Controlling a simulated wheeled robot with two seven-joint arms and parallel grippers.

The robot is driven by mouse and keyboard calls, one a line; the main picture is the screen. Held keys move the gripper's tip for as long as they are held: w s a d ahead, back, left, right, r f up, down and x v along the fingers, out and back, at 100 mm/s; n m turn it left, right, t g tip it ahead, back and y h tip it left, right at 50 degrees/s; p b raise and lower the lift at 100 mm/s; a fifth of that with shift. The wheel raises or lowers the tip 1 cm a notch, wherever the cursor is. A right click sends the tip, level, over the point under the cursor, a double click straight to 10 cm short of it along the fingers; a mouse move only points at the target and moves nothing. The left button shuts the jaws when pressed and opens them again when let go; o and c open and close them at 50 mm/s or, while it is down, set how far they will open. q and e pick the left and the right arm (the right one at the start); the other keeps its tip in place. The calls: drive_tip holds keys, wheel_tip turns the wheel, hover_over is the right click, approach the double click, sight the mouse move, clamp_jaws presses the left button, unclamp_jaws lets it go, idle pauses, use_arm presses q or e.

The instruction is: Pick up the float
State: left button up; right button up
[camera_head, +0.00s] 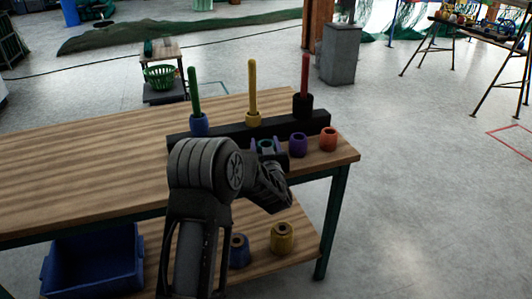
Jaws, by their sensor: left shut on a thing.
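My left gripper (265,148) is over the front right part of the wooden table, just in front of the dark peg rack (228,134). It is shut on a small teal float (265,145), mostly hidden by the fingers and wrist. I cannot tell whether the float touches the tabletop. A purple float (298,145) and an orange-red float (329,139) stand on the table to the right.
The wooden table (80,165) is bare on its left side. Its lower shelf holds a blue bin (92,265), a blue float (238,252) and a yellow float (282,240).

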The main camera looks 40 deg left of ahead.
sight(265, 141)
use_arm(q)
drive_tip(key=c, duration=0.7)
drive_tip(key=shift+o, duration=0.2)
wheel_tip(265, 141, up, 10)
drive_tip(key=shift+p, duration=0.5)
